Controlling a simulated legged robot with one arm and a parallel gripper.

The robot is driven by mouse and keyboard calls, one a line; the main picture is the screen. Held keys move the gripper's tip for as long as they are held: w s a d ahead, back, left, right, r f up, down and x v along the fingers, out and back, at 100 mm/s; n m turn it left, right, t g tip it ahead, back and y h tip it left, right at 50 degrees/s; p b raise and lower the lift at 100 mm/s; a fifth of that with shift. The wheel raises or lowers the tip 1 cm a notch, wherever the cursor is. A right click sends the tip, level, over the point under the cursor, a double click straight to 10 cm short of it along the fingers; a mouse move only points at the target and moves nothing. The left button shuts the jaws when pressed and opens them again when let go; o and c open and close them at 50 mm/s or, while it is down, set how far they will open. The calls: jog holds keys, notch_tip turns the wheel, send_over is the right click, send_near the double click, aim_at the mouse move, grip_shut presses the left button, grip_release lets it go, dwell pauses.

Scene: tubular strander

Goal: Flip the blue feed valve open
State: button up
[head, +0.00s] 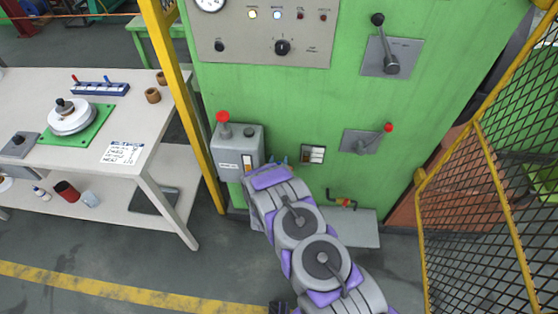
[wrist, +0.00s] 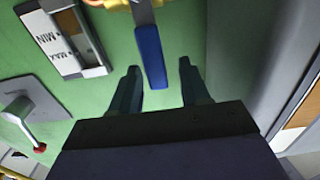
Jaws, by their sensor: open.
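The blue feed valve handle (wrist: 151,57) shows in the wrist view as a flat blue lever on a metal stem. The stem reaches up to a brass-yellow fitting (wrist: 108,3) at the top edge, which is partly cut off. My gripper (wrist: 159,68) is open, with one dark finger on each side of the handle's free end. I cannot tell whether either finger touches it or how deep the handle lies between them. In the head view my gripper (head: 270,163) is at the lower green panel, and the valve handle cannot be made out there.
A grey tank (head: 240,142) with a red knob stands left of my gripper. A sight gauge (head: 312,154) and a red-tipped lever (head: 388,128) are to the right. A yellow post (head: 185,95) and a mesh guard (head: 490,190) flank the panel. A workbench (head: 120,115) is at left.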

jog(key=shift+w, duration=0.95)
grip_shut()
